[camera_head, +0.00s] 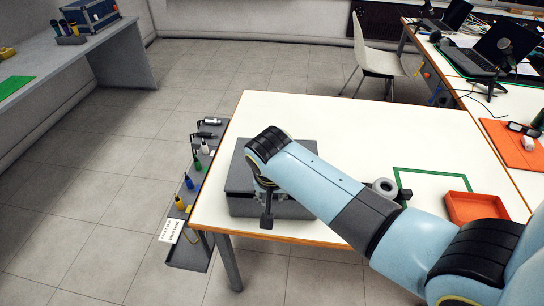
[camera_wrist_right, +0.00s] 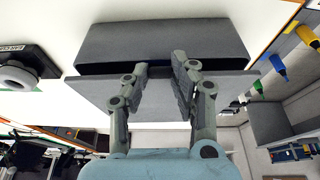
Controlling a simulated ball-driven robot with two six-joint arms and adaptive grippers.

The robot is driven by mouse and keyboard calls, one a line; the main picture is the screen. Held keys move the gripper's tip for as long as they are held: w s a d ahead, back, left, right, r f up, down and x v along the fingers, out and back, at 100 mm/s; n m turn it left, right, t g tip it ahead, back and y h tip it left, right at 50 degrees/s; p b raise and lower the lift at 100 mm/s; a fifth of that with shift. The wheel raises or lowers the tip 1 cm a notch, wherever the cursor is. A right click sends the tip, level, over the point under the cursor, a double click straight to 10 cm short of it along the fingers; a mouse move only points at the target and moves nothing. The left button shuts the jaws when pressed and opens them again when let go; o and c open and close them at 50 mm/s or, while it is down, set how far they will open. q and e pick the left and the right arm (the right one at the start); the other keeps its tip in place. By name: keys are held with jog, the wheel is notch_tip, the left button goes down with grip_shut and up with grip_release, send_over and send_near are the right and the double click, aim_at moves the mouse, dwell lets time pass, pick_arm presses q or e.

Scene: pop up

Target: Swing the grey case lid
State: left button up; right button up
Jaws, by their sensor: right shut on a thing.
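The grey case (camera_head: 241,207) sits near the front left corner of the white table, partly hidden by my right arm. Its grey lid (camera_head: 238,178) is on top. In the right wrist view, a dark gap separates the lid (camera_wrist_right: 90,92) from the case body (camera_wrist_right: 160,40), so the lid appears slightly raised. My right gripper (camera_head: 267,218) is at the case's front side. In the right wrist view its two fingers (camera_wrist_right: 161,68) are shut at the lid's edge; the exact contact is hard to make out. My left gripper is not in view.
A tool rack (camera_head: 190,200) with several colored-handled tools stands left of the table (camera_head: 330,120). To the right are a grey tape-like roll (camera_head: 384,187), a green frame (camera_head: 432,171) and an orange tray (camera_head: 475,207). The table behind the case is clear.

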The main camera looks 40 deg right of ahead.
jog(key=r+p, duration=0.2)
jog(key=r, duration=0.1)
jog(key=w+d+r+p, duration=0.1)
jog(key=r, duration=0.1)
jog(key=shift+p, duration=0.35)
jog(key=shift+a, duration=0.1)
notch_tip(320, 180, up, 6)
jog(key=w+d, duration=0.2)
jog(key=shift+w+r, duration=0.2)
jog(key=shift+w, duration=0.1)
jog(key=shift+d, duration=0.1)
jog(key=w+d+r, duration=0.3)
jog(key=r, duration=0.2)
jog(key=shift+w+d, duration=0.2)
jog(key=shift+w, duration=0.15)
dwell(0.5)
jog(key=shift+r, duration=0.1)
